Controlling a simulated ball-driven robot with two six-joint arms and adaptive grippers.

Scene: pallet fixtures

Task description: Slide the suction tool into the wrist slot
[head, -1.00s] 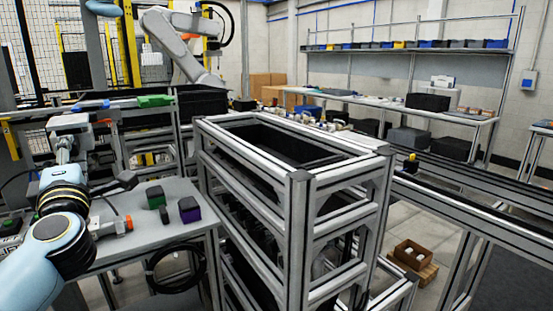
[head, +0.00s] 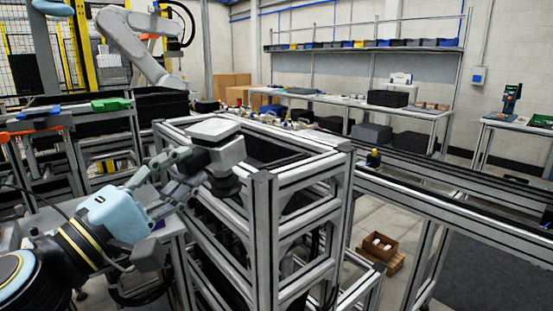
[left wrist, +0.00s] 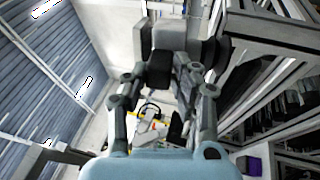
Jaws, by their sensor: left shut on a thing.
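The suction tool (head: 222,150) is a light grey block with a dark round lower part. My left gripper (head: 188,167) is shut on it and holds it up in front of the near left end of the metal frame rack (head: 262,210). In the left wrist view the tool (left wrist: 172,42) shows as a grey and black body between the fingers of my left gripper (left wrist: 163,80). I cannot make out the wrist slot in either view. My right gripper is in neither view.
The rack's top rails stand close behind and beside the tool, around a black bin (head: 270,150). A white industrial arm (head: 130,45) stands at the back left. A conveyor rail (head: 430,205) runs along the right. A purple block (left wrist: 250,164) shows low in the wrist view.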

